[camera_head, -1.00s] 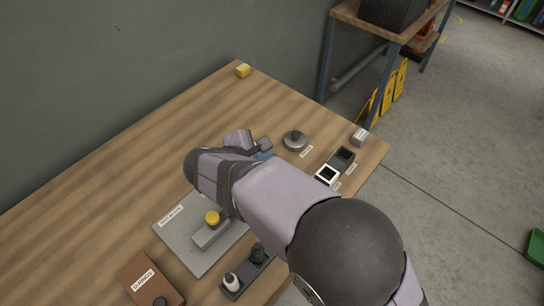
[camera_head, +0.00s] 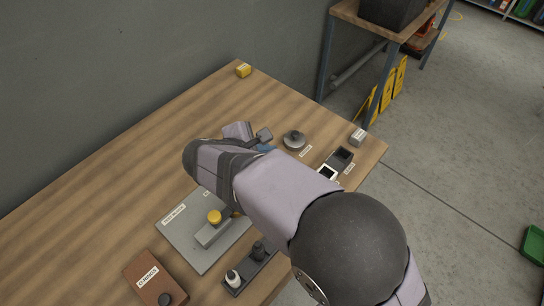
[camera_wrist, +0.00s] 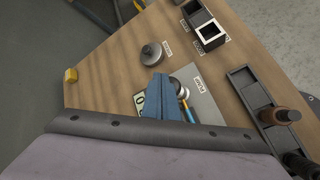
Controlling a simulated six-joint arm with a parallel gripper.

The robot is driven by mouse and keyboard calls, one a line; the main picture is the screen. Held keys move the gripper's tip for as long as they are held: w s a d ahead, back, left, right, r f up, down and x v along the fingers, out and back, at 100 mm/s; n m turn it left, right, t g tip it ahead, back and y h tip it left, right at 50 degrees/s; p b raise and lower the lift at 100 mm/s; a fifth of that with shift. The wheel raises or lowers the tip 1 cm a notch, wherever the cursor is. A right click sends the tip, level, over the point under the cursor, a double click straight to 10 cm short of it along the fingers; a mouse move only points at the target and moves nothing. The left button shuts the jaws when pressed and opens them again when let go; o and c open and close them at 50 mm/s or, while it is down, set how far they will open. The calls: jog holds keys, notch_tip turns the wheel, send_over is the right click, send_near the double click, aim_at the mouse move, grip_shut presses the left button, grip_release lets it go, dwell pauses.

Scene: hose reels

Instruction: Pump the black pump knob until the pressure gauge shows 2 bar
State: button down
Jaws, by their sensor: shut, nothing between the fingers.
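My gripper (camera_wrist: 160,82) shows in the wrist view as blue fingers, shut and empty, reaching over the edge of a grey plate (camera_wrist: 206,99) with a label that seems to read PUMP. A round metal part (camera_wrist: 181,86) shows just right of the fingertips. A white card or display (camera_wrist: 139,101) with a 0-like mark shows to their left, partly hidden. I cannot pick out the black pump knob or a gauge needle; the fingers may cover them. Whether the fingers touch anything is unclear. In the head view my arm hides most of this spot.
A grey disc with a dark knob (camera_head: 294,140) stands beyond my gripper. Dark square trays (camera_head: 342,158) lie to its right. Nearer are a grey plate with a yellow button (camera_head: 215,217), a bottle holder (camera_head: 249,272) and a brown box (camera_head: 151,281). The table's left is clear.

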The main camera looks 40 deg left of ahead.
jog(key=shift+r, duration=0.1)
jog(key=shift+r+p, duration=2.05)
jog(key=shift+r, duration=0.45)
jog(key=shift+f, duration=0.1)
jog(key=w+d+f+m+g+h, duration=0.1)
jog(key=w+d+m+g, duration=0.2)
jog(key=d, duration=0.6)
jog(key=w+d+f+m+g+h, duration=0.1)
jog(key=w+d+m+h, duration=0.15)
jog(key=d+m, duration=0.45)
jog(key=w+d+f+m+g, duration=0.15)
jog(key=w+d, duration=0.25)
jog(key=d, duration=0.7)
jog(key=s+d+f+m+g+y, duration=0.1)
jog(key=s+d+m+g, duration=0.1)
jog(key=s+d+m, duration=0.3)
jog(key=s+d+f+m+g+y, duration=0.1)
jog(key=s+d+m, duration=0.5)
jog(key=d+m, duration=0.5)
jog(key=shift+d+f+m+g, duration=0.35)
jog(key=shift+d, duration=1.9)
